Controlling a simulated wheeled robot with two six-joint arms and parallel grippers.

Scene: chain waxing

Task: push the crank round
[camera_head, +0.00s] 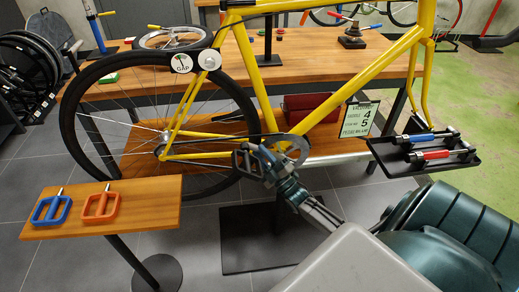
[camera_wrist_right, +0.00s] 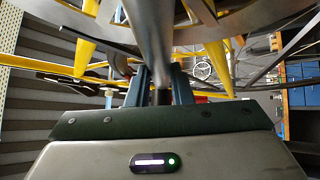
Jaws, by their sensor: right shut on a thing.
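The yellow bicycle (camera_head: 275,110) stands held up in the middle of the head view. Its chainring (camera_head: 296,150) and crank are at the bottom of the frame, with a dark pedal (camera_head: 243,160) just left of my gripper. My right gripper (camera_head: 266,163) reaches in from the lower right and is shut at the crank. In the right wrist view, a grey metal bar, seemingly the crank (camera_wrist_right: 155,50), runs down between the two dark fingers (camera_wrist_right: 160,88). The fingers hide part of the crank in the head view. My left gripper is not in view.
A small wooden table (camera_head: 150,213) at left holds a blue pedal (camera_head: 50,209) and an orange pedal (camera_head: 101,205). A black tray (camera_head: 400,163) at right carries blue and red tools. A workbench (camera_head: 345,60) stands behind. The rear wheel (camera_head: 68,120) is left of the crank.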

